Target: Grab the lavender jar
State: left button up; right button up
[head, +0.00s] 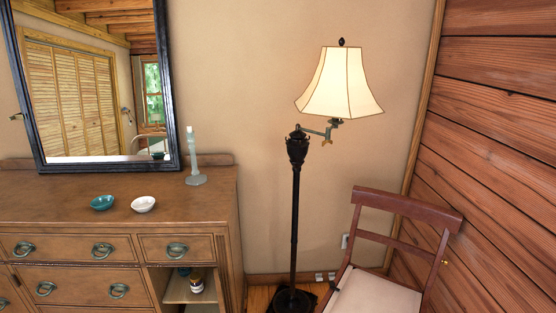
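A small jar (197,287) with a pale body and a dark and amber upper part stands in the open compartment at the right end of the wooden dresser (215,199). I cannot tell whether it is the lavender jar; no clearly lavender-coloured jar shows. A small dark teal thing (184,271) sits further back in the same compartment, mostly in shadow. Neither of my grippers is in view.
A lit floor lamp (296,220) and a wooden chair (385,270) stand to the right.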

aim_at(196, 281)
jog(key=l+u, duration=0.4)
jog(key=i+l+u, duration=0.1)
jog(key=l+u, duration=0.25)
jog(key=k+l+u, duration=0.1)
jog(key=l+u, duration=0.3)
jog(key=l, duration=0.15)
